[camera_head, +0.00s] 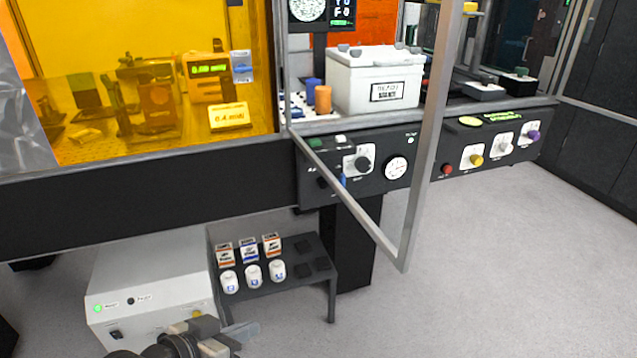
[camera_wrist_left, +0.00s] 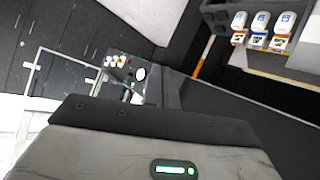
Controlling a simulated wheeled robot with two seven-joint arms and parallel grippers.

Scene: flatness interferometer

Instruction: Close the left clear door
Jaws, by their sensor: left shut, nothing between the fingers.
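The left clear door (camera_head: 425,140) is a see-through panel in a grey metal frame. It stands open in the head view, swung out from the enclosure toward me, with its lower rail (camera_head: 345,200) slanting down to the front corner. My left gripper (camera_head: 238,336) is at the bottom of the head view, low and to the left of the door's front corner, apart from it. It is shut and empty. My right gripper is not in view. The left wrist view is tilted and does not clearly show the fingertips.
A white box (camera_head: 375,82) stands inside the opening, above a black control panel (camera_head: 385,165). A small black rack (camera_head: 290,262) with bottles and boxes and a white cabinet (camera_head: 150,285) stand near my left gripper. Floor (camera_head: 500,260) to the right is clear.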

